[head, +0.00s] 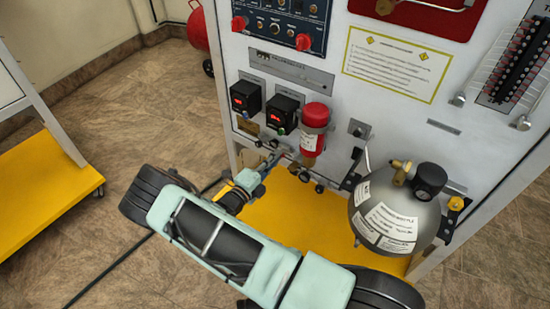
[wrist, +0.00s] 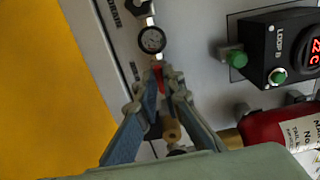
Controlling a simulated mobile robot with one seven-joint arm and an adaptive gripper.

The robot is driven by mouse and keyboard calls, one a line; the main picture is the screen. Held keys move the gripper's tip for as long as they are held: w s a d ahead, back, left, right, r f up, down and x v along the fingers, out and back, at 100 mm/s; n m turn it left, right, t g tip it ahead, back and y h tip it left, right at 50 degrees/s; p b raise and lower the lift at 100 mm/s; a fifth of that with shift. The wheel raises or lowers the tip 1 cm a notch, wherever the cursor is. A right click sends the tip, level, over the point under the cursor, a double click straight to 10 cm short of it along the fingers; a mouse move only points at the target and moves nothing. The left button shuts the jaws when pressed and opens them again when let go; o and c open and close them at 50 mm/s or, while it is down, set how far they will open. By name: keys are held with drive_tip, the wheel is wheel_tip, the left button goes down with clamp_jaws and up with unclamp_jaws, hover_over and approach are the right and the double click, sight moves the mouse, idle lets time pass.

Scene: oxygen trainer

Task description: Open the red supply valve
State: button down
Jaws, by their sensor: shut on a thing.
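In the wrist view, a small red valve handle (wrist: 157,74) shows between my fingertips, just below a round gauge (wrist: 152,40). My gripper (wrist: 162,88) is shut on this red handle, and the fingers cover most of it. A brass fitting (wrist: 171,130) shows between the fingers, nearer the wrist. In the head view, my gripper (head: 272,162) reaches the pipework low on the white panel, left of the red cylinder (head: 314,130). The red handle cannot be made out there. How far it is turned cannot be told.
Two black controllers with red displays (head: 283,112) sit above my gripper; one shows in the wrist view (wrist: 285,50). A grey tank (head: 395,212) stands to the right on the yellow base (head: 290,212). A black cable (head: 112,268) lies on the floor at left.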

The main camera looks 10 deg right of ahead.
drive_tip(key=shift+s+f, duration=0.1)
drive_tip(key=c, duration=2.1)
unclamp_jaws()
drive_tip(key=v, duration=1.2)
